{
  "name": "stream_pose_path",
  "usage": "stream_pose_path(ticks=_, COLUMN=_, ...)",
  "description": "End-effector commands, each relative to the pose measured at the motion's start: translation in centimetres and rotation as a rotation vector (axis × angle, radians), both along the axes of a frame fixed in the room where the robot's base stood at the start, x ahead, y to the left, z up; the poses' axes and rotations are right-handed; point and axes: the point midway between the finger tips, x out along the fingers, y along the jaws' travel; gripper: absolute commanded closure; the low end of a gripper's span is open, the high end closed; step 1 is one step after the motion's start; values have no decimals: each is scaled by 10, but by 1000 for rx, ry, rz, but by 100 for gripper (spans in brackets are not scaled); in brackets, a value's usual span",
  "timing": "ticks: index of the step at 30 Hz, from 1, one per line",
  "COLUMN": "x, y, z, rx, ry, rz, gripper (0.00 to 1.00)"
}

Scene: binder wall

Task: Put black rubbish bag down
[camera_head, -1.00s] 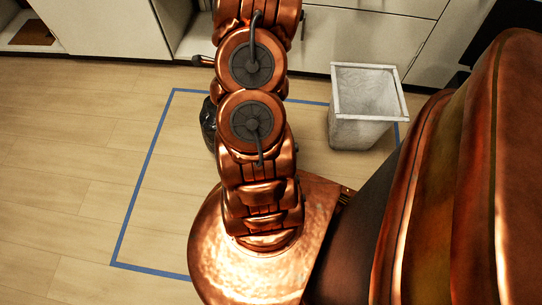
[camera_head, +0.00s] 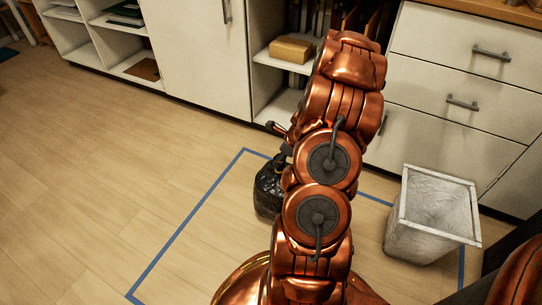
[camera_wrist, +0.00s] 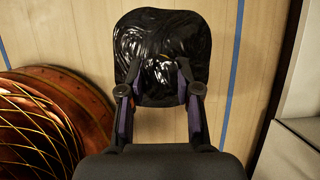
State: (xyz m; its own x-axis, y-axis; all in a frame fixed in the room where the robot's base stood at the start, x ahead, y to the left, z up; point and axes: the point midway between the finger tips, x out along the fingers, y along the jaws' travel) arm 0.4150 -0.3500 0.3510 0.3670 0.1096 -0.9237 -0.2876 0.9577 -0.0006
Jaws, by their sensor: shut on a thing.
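The black rubbish bag (camera_head: 268,190) is shiny and crumpled, and shows to the left of my arm in the head view, partly hidden by it. It appears low, at or close to the floor inside the blue tape outline; I cannot tell whether it touches. In the wrist view the bag (camera_wrist: 162,50) lies straight ahead of the fingers. My gripper (camera_wrist: 158,88) is shut on the top of the bag. In the head view my gripper (camera_head: 284,152) is mostly hidden behind my arm.
A white bin (camera_head: 432,220) with a pale liner stands to the right of my arm. Blue tape (camera_head: 190,220) outlines an area on the wooden floor. White cabinets (camera_head: 195,50) and drawers (camera_head: 460,60) line the back. A cardboard box (camera_head: 291,50) sits on a shelf. Floor at left is clear.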

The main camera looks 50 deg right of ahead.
Motion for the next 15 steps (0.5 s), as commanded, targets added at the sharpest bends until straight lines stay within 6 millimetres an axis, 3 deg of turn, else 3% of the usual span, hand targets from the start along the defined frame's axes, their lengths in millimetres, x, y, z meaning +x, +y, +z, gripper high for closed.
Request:
stream_pose_path(ticks=9, x=51, y=-17, z=-8, rx=-4, ry=0, rz=3, gripper=100)
stream_pose_path(ticks=15, x=68, y=-22, z=-8, rx=0, ry=0, rz=0, gripper=100)
